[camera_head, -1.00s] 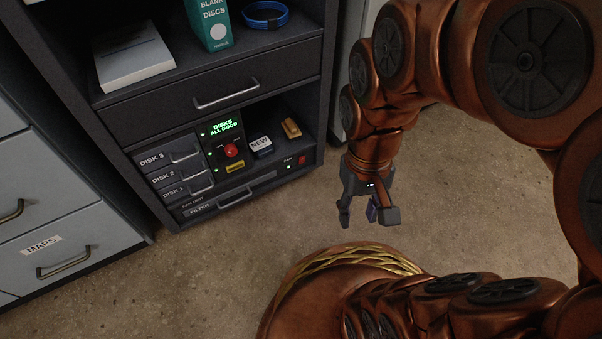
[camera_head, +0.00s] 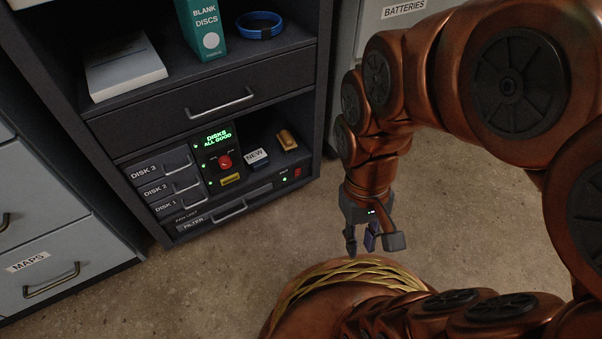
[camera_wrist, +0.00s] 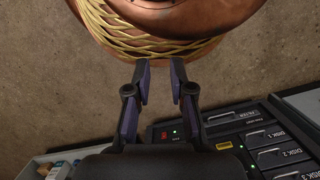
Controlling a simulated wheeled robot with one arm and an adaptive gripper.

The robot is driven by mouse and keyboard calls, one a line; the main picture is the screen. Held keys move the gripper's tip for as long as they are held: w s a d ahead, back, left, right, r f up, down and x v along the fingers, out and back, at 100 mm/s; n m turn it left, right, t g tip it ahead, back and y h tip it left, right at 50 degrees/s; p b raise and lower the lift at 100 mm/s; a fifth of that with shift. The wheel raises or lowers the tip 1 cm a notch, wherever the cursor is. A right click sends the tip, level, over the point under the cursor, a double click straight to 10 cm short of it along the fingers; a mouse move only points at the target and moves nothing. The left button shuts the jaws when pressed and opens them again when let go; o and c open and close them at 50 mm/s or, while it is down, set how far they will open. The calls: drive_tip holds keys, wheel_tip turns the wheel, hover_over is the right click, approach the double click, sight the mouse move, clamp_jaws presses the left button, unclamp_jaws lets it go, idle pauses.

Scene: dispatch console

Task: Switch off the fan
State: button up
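The fan unit (camera_head: 188,218) is a dark panel with a filter drawer at the bottom of the dark cabinet, at the left in the head view. A small red switch (camera_head: 298,172) sits at the panel's right end, with a lit green light (camera_head: 284,179) beside it. Which way the switch is tipped is too small to tell. The switch also shows low in the wrist view (camera_wrist: 164,135). My gripper (camera_head: 373,240) hangs pointing down over the floor, right of the cabinet and clear of the switch. Its fingers are apart with nothing between them in the wrist view (camera_wrist: 161,75).
Above the fan unit are disk drawers (camera_head: 172,188), a red knob (camera_head: 224,161), a yellow label (camera_head: 230,179), a box marked NEW (camera_head: 257,157) and a tan object (camera_head: 287,139). A grey MAPS cabinet (camera_head: 75,255) stands left. Bare floor (camera_head: 255,255) lies before the cabinet.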

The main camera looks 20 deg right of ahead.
drive_tip(key=shift+g, duration=0.3)
drive_tip(key=r+p, duration=0.3)
drive_tip(key=r, duration=0.1)
drive_tip(key=s+r+p, duration=0.1)
drive_tip(key=r+p, duration=0.3)
drive_tip(key=s+r+p, duration=0.1)
drive_tip(key=r+p, duration=0.3)
drive_tip(key=shift+r, duration=0.15)
clamp_jaws()
drive_tip(key=shift+s+r+p, duration=0.2)
drive_tip(key=shift+s+p, duration=0.15)
drive_tip(key=shift+p, duration=0.05)
drive_tip(key=shift+d, duration=0.15)
